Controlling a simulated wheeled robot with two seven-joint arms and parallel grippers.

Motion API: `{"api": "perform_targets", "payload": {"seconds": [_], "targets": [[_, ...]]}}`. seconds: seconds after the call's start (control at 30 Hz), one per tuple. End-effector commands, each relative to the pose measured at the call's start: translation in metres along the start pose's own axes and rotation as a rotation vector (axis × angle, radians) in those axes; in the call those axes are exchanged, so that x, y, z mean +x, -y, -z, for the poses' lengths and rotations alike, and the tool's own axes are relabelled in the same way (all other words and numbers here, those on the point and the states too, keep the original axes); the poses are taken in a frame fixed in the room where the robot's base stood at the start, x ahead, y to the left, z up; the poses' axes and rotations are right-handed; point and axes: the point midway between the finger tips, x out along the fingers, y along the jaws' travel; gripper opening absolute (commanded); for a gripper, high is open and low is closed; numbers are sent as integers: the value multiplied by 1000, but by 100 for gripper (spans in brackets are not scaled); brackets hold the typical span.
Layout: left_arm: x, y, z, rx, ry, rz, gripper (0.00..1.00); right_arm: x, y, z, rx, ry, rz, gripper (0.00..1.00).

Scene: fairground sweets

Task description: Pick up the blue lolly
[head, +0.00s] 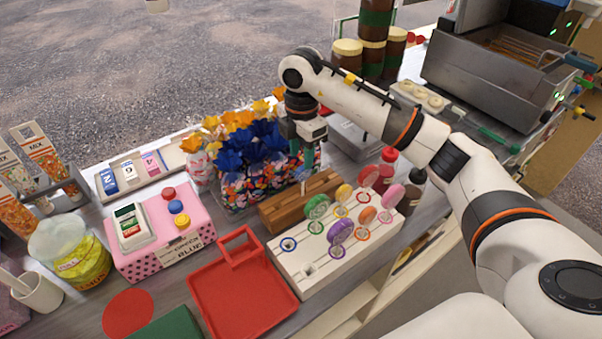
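My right gripper (306,156) points down behind the wooden block (292,207), beside the flowered bags. A small pale blue piece (302,182) shows just below the fingers, at the block; it may be the blue lolly, but it is too small to be sure. I cannot tell whether the fingers touch it or how far apart they are. The white lolly stand (322,278) holds green (317,206), purple (341,232), yellow, orange and pink lollies. Its blue-ringed spot (288,244) has no lolly in it. My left gripper is not in view.
A red tray (240,305) lies empty left of the stand. A pink dotted box (165,250) and a yellow tub (88,265) stand further left. Flowered bags with blue bows (250,180) crowd the gripper's left. Sauce bottles (389,156) stand behind the stand, under my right arm.

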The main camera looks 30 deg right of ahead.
Motion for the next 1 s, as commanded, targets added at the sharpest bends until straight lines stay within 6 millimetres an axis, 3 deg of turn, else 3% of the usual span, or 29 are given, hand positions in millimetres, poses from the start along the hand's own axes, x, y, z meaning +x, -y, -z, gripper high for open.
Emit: {"api": "perform_targets", "payload": {"seconds": [0.17,0.43,0.73,1.0], "targets": [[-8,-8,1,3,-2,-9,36,12,1,3,1,1,-3,40],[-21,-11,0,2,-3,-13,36,51,4,8,0,0,-3,40],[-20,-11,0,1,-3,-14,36,57,5,8,-1,-1,1,40],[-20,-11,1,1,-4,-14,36,57,5,8,-1,0,0,0]]}}
